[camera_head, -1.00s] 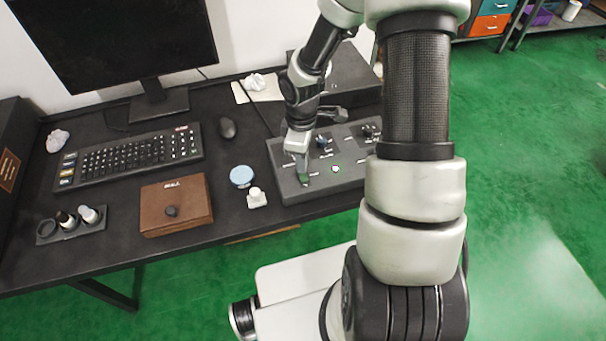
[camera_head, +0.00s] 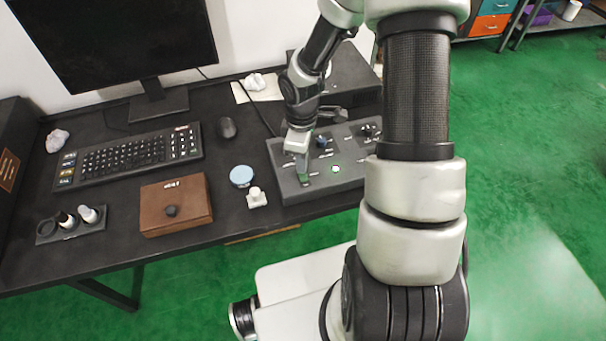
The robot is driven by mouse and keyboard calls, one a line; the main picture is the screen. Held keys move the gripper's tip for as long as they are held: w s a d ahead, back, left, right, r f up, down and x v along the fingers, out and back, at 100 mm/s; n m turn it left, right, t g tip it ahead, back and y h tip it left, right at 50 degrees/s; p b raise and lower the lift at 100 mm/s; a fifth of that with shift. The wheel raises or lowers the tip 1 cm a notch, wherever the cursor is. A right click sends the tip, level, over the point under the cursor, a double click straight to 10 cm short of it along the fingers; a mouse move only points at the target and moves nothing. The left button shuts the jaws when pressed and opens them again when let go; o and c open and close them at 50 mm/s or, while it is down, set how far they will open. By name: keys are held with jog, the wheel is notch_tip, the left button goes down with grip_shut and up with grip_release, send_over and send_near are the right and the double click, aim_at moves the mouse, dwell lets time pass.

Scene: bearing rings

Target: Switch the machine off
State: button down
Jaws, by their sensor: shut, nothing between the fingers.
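The machine appears as a grey control panel (camera_head: 290,187) on the right part of the black table, with several knobs and small labels. A round light (camera_head: 335,169) near its front shows pale with a green tint. A dark blue knob (camera_head: 322,141) stands behind it. My gripper (camera_head: 304,180) points down over the panel's left front, with its fingers together and empty. Its tips are at or just above a small green-tinted control, mostly hidden by the fingers; I cannot tell whether they touch. My arm hides the panel's right end.
Left of the panel are a white knobbed piece (camera_head: 257,198), a blue disc (camera_head: 241,176) and a brown box (camera_head: 176,205). A keyboard (camera_head: 128,157), a mouse (camera_head: 227,128) and a monitor (camera_head: 115,40) stand farther left. A dark box (camera_head: 345,80) stands behind the panel.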

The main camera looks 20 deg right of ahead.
jog(key=shift+f+b, duration=0.45)
jog(key=shift+f, duration=0.2)
jog(key=shift+r, duration=0.1)
notch_tip(320, 180, up, 7)
jog(key=p, duration=0.6)
dwell(0.7)
jog(key=s+d+r+m+t+h+p, duration=0.1)
jog(key=s+r+m+p, duration=0.15)
jog(key=r, duration=0.85)
jog(key=s+d+r+m+t+h+p, duration=0.1)
jog(key=r+m, duration=0.2)
jog(key=r, duration=0.8)
jog(key=s+a+r+m+t+y+p, duration=0.2)
jog(key=s+r+m, duration=0.4)
jog(key=s+r, duration=0.7)
notch_tip(320, 180, up, 2)
jog(key=shift+a+r+t+p, duration=0.15)
jog(key=shift+a+t+p, duration=0.15)
jog(key=shift+a+t, duration=0.5)
